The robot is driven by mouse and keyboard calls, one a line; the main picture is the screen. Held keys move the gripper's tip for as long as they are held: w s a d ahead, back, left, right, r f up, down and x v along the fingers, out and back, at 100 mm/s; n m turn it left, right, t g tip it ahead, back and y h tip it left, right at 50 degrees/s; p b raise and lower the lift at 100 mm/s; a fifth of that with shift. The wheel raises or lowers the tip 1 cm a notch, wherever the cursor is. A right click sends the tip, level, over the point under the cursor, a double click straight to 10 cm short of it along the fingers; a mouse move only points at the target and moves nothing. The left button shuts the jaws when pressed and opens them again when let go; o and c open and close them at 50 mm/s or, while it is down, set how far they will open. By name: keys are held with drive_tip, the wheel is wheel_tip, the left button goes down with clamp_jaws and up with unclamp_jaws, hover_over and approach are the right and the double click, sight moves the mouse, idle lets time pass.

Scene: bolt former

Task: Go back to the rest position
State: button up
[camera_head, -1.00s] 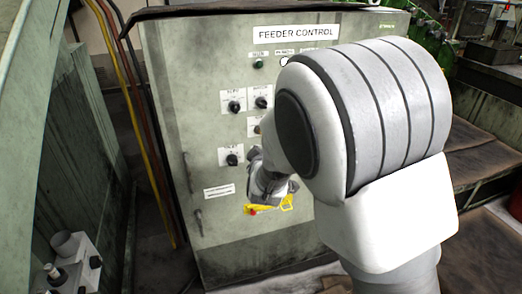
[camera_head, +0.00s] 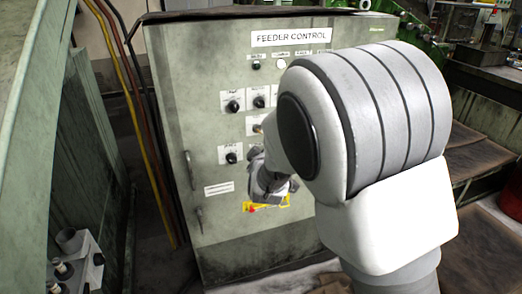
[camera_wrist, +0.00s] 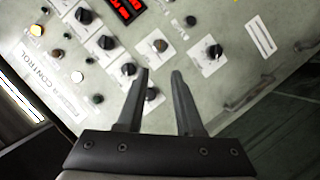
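My gripper (camera_wrist: 162,75) shows in the wrist view with its two dark fingers apart and nothing between them. It points at the grey-green feeder control cabinet (camera_head: 215,120), whose face carries black rotary knobs, small buttons and a red display (camera_wrist: 124,8). A black knob (camera_wrist: 151,93) shows between the fingers, and the fingertips appear short of the panel, though the gap is hard to judge. In the head view my arm covers the right part of the panel, and my gripper (camera_head: 268,185) is small and partly hidden in front of the cabinet's lower middle.
A yellow warning label (camera_head: 268,204) is low on the cabinet. Yellow and dark red cables (camera_head: 140,110) run down its left side. A green machine wall (camera_head: 80,140) stands at the left, with a small control box (camera_head: 75,262) at lower left. Wooden boards (camera_head: 475,155) lie at the right.

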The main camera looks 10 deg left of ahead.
idle(0.3)
drive_tip(key=s+d+r+m+g+p, duration=0.25)
drive_tip(key=s+d+r, duration=0.25)
drive_tip(key=d, duration=0.3)
drive_tip(key=s+d+r+m+g+p, duration=0.1)
drive_tip(key=s+d+r+m+g, duration=0.1)
drive_tip(key=s+d+r+m, duration=0.35)
drive_tip(key=s+d+r+m+g+h+p, duration=0.1)
drive_tip(key=s+d+m+g, duration=0.1)
drive_tip(key=s+d, duration=0.5)
drive_tip(key=s+d+r+m+g+h+p, duration=0.1)
drive_tip(key=s+d, duration=0.6)
drive_tip(key=s, duration=0.8)
drive_tip(key=shift+s+r+m+g+h, duration=0.25)
drive_tip(key=shift+s+m+g+h, duration=0.1)
drive_tip(key=shift+m+g+h, duration=0.4)
drive_tip(key=shift+o, duration=0.2)
drive_tip(key=shift+d, duration=0.1)
